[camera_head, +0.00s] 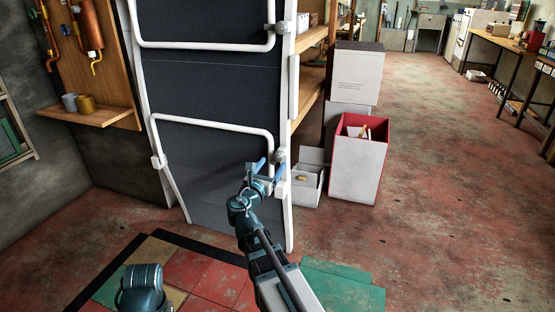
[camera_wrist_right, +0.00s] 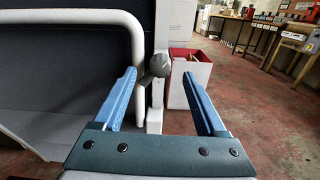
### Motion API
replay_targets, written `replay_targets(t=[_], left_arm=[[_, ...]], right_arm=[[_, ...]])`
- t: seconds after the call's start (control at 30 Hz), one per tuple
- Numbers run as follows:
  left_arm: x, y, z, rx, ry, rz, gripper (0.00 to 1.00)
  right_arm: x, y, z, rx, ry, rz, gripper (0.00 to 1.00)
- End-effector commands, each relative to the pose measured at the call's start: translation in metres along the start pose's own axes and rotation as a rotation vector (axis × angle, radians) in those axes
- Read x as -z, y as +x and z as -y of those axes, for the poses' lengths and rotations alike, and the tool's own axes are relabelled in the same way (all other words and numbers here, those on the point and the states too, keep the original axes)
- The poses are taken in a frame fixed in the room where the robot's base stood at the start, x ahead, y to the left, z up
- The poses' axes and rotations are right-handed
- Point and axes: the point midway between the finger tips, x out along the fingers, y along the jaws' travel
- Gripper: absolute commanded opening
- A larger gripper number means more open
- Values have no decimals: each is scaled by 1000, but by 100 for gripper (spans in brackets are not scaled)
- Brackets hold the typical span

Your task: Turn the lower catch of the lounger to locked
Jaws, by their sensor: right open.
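The lounger (camera_head: 210,85) stands upright, with dark fabric and a white tube frame. Its lower catch (camera_head: 279,156) is a grey knob on the right-hand white post, beside the lower white loop. The knob also shows in the right wrist view (camera_wrist_right: 160,65), with a small tab towards its lower left. I cannot tell whether it is locked. My right gripper (camera_head: 269,170) is open, its blue fingers pointing at the catch. In the wrist view the knob appears between the fingertips, with nothing held; contact is not visible. My left gripper is not in view.
A similar upper catch (camera_head: 281,28) sits higher on the same post. A red-lined white bin (camera_head: 358,170) and an open white box (camera_head: 307,180) stand right of the lounger. A wooden shelf (camera_head: 90,117) with mugs is at left.

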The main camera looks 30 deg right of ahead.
Motion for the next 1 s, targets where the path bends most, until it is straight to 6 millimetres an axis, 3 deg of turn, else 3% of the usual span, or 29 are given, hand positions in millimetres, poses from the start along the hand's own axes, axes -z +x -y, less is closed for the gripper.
replay_targets(t=[0.1, 0.3, 0.73, 1.0], left_arm=[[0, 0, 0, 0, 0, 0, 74], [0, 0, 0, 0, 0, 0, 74], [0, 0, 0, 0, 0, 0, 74], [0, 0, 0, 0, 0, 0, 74]], right_arm=[[0, 23, -1, 2, 0, 0, 74], [0, 44, -1, 1, 0, 0, 74], [0, 50, 0, 0, 0, 0, 74], [0, 50, 0, 0, 0, 0, 27]])
